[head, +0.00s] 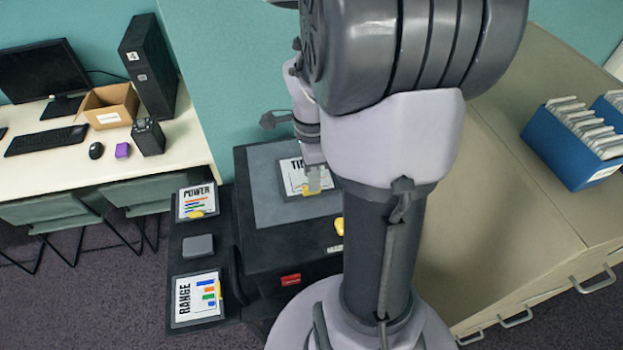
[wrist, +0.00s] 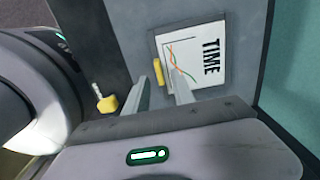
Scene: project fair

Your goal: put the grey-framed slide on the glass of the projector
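The TIME slide (head: 293,174), with a white face, a thin frame that looks grey and a yellow tab, lies on the grey glass (head: 268,207) of the black projector (head: 275,250). It also shows in the wrist view (wrist: 205,50), apparently flat. My gripper (head: 314,186) is over the slide's tab side. In the wrist view my fingers (wrist: 158,78) stand apart, with the yellow tab showing between their tips and a gap beside it. The head view hides part of the slide behind my gripper.
A dark side shelf left of the projector holds the POWER slide (head: 197,203), a grey block (head: 198,246) and the RANGE slide (head: 192,298). A yellow knob (head: 339,227) sits on the projector. A desk with a computer is at left; a blue file box (head: 562,150) stands on the right cabinet.

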